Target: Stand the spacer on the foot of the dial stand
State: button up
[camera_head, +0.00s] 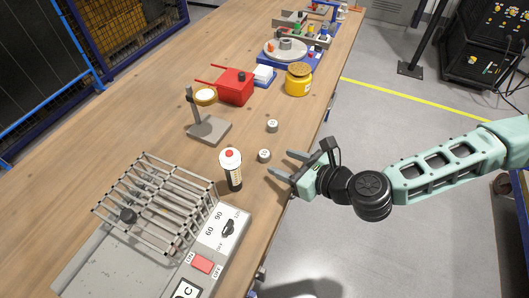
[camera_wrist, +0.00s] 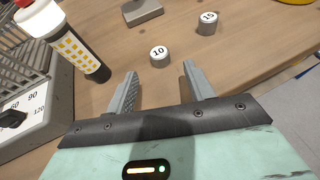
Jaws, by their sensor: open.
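The dial stand (camera_head: 194,101) stands upright on the bench, with a round dial on its post and a flat grey foot (camera_head: 209,131). The foot's top is bare. Part of the foot shows at the top of the wrist view (camera_wrist: 142,12). Two small pale round spacers stand on the bench right of the foot. The nearer spacer (camera_head: 264,156) reads "10" in the wrist view (camera_wrist: 160,56). The farther spacer (camera_head: 272,126) has a less clear number (camera_wrist: 207,23). My gripper (camera_head: 276,161) is open and empty, low at the bench edge. The "10" spacer is just beyond its fingertips (camera_wrist: 160,70).
A bottle with a red-tipped white cap (camera_head: 231,170) stands left of my gripper. A wire-caged machine with a dial panel (camera_head: 150,205) fills the near left. A red box (camera_head: 236,86) and yellow jar (camera_head: 298,79) stand farther back. Bench between spacers and foot is clear.

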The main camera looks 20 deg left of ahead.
aim_at(267, 155)
jog(key=shift+r+p+x, duration=0.1)
jog(key=shift+p+x, duration=0.4)
jog(key=shift+x, duration=0.95)
jog(key=shift+r+p+x, duration=0.15)
jog(key=shift+p+x, duration=0.35)
jog(key=shift+x, duration=0.9)
jog(key=shift+a, duration=0.1)
grip_shut()
